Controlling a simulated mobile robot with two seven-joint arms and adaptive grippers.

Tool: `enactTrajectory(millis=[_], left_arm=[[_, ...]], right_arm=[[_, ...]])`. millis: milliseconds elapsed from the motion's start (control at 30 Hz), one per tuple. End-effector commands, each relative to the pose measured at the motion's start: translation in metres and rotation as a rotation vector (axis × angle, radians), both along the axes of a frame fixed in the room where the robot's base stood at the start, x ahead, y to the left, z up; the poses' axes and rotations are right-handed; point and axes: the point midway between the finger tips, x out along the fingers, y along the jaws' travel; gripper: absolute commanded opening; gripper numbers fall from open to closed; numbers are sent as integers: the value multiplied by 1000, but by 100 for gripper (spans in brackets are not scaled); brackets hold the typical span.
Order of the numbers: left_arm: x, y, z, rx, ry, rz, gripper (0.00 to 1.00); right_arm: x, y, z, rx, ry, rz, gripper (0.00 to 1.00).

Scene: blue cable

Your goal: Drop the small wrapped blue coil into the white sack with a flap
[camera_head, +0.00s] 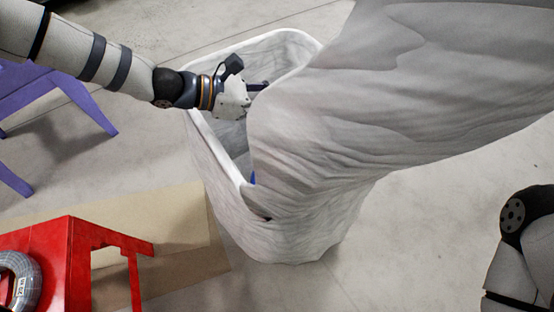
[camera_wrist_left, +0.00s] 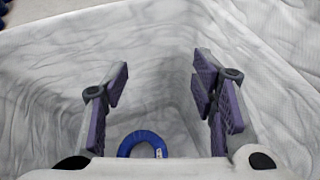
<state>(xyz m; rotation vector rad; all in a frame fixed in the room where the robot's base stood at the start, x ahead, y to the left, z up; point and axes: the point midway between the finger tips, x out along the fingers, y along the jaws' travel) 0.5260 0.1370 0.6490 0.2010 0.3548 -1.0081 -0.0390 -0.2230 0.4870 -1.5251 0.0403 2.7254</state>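The white sack (camera_head: 290,225) stands open on the floor in the middle of the head view. Its large flap (camera_head: 400,90) rises to the upper right and covers part of the opening. My left gripper (camera_head: 257,88) is over the opening, beside the flap. The left wrist view shows its fingers (camera_wrist_left: 162,80) spread apart with nothing between the tips. The blue coil (camera_wrist_left: 143,137) with a small white label lies inside the sack below the fingers, its lower part hidden by the gripper body. Only a sliver of blue (camera_head: 253,178) shows inside the sack in the head view. My right gripper is out of view.
A red stand (camera_head: 65,245) with a grey coil (camera_head: 22,280) is at the lower left. A flat cardboard-coloured sheet (camera_head: 165,215) lies behind it. A purple frame (camera_head: 60,90) is at the left. My right arm is at the lower right. Floor right of the sack is clear.

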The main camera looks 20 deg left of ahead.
Motion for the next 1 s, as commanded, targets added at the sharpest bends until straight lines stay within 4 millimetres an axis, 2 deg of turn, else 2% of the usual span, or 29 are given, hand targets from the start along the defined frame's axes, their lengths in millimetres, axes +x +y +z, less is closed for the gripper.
enactTrajectory(millis=[167,500,600,733,1000], left_arm=[[-3,6,1,3,4,2,52],[-44,73,37,-1,-4,3,52],[-52,86,42,1,-3,2,52],[-57,94,46,-1,-1,1,52],[-58,95,46,0,1,0,52]], right_arm=[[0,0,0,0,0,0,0],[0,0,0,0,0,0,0],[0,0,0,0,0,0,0],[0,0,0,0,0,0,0],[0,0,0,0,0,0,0]])
